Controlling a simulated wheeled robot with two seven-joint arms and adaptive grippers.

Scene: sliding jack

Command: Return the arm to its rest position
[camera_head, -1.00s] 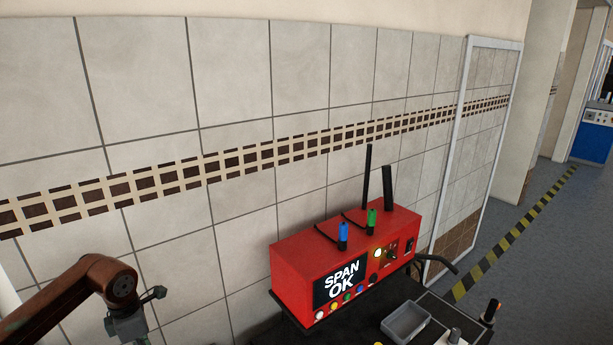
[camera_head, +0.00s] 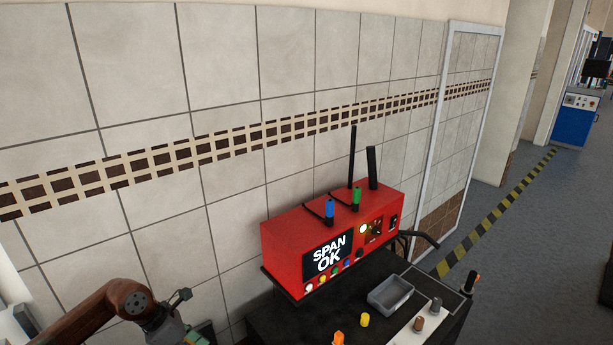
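My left arm (camera_head: 125,300) comes in at the lower left, with its wrist part beside a grey tiled wall. The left gripper's fingertips are cut off by the bottom edge, so I cannot see its opening. My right arm and gripper are not in view. A red box (camera_head: 285,250) with a black screen reading "SPAN OK" stands on a black surface right of my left arm.
A grey tray (camera_head: 391,294) sits in front of the box. A yellow knob (camera_head: 365,320) and an orange piece (camera_head: 339,338) are on the black surface, with a pale strip (camera_head: 420,328) holding small cylinders. Open floor with a striped line (camera_head: 500,210) lies right.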

